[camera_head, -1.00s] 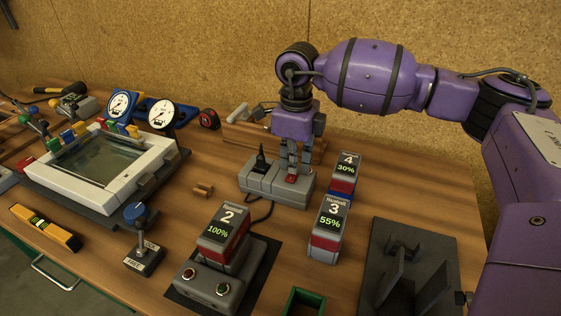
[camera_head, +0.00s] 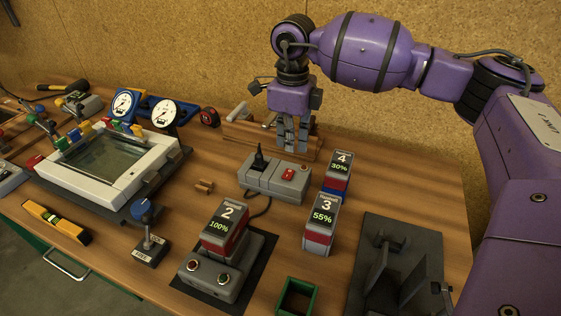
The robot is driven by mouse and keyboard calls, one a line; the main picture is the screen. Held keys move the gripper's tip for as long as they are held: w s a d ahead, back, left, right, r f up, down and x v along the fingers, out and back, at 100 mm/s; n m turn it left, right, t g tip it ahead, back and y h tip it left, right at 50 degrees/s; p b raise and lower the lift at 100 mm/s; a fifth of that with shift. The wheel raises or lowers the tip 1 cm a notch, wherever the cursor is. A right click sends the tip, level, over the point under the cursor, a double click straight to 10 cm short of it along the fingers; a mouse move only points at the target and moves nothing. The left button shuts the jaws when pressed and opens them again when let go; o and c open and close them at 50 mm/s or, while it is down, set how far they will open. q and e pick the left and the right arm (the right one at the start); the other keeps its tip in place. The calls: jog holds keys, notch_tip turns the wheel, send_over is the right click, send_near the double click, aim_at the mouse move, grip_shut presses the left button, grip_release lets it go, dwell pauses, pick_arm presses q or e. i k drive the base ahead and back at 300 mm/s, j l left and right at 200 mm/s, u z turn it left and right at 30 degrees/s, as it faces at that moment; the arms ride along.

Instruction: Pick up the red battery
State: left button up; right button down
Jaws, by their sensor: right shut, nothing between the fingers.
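Two batteries have red bands: battery 2 (camera_head: 225,228), reading 100%, sits on a grey charger base (camera_head: 208,280), and battery 3 (camera_head: 319,224), reading 55%, stands on the table to its right. Battery 4 (camera_head: 339,172), reading 30%, has a blue band and stands just behind battery 3. My right gripper (camera_head: 291,150) points down with its fingers shut and empty. It is behind the grey power strip (camera_head: 262,185) with the red switch (camera_head: 287,174), apart from all the batteries. My left gripper is not in view.
A green open box (camera_head: 297,296) and a dark metal fixture (camera_head: 400,270) are at the front right. A blue-knobbed lever (camera_head: 146,222) and a white glass frame (camera_head: 110,165) are to the left. A wooden rack (camera_head: 240,137) lies near the gripper.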

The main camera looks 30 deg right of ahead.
aim_at(221, 233)
jog(key=k+j, duration=0.65)
jog(key=k, duration=0.25)
